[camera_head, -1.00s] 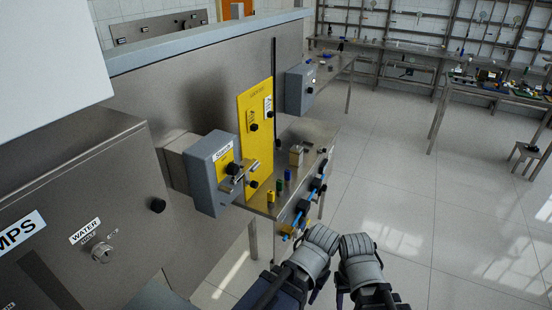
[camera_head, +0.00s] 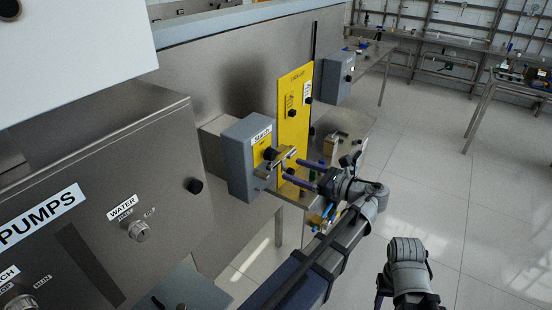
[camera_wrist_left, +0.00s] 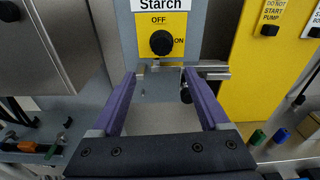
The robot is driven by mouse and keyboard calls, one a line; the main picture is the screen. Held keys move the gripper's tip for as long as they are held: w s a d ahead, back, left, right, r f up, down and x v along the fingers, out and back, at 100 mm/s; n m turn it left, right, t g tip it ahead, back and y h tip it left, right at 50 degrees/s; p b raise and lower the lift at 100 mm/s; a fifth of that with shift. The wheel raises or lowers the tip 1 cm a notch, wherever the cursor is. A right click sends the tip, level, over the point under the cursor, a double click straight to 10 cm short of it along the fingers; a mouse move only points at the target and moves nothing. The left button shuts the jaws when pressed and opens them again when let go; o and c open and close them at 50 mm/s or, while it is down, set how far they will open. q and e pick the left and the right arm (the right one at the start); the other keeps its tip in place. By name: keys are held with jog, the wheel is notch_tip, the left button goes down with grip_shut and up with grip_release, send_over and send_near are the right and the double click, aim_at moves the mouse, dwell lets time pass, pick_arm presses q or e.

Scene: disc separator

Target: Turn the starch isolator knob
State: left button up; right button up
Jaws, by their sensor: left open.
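The grey starch isolator box (camera_head: 237,165) hangs on the steel panel. Its black round knob (camera_head: 270,153) sits on a yellow plate. In the left wrist view the knob (camera_wrist_left: 161,42) shows below the Starch label, between the OFF and ON marks; I cannot tell its pointer direction. A metal latch bar (camera_wrist_left: 205,70) crosses below the yellow plate. My left gripper (camera_head: 291,170) is open and empty, its purple fingers extended toward the box front. In the wrist view the left fingertips (camera_wrist_left: 158,76) are apart, below the knob, with no contact visible. My right gripper is not visible.
A tall yellow board (camera_head: 295,110) with black knobs stands right of the box. A steel bench (camera_head: 345,125) lies below and behind it. A WATER knob (camera_head: 138,231) is on the cabinet at left. Open floor (camera_head: 440,180) lies to the right.

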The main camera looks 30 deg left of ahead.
aim_at(274, 156)
pick_arm(q)
jog(key=shift+m+y, duration=0.3)
jog(key=shift+y, duration=0.1)
jog(key=shift+w+a+r, duration=0.2)
jog(key=shift+a+r, duration=0.05)
jog(key=shift+a, duration=1.1)
jog(key=shift+w+a+r, duration=0.15)
jog(key=shift+a+r, duration=0.15)
jog(key=shift+a, duration=1.05)
jog(key=shift+w+a+r, duration=0.2)
jog(key=shift+a+r, duration=0.05)
jog(key=shift+a, duration=1.1)
grip_shut()
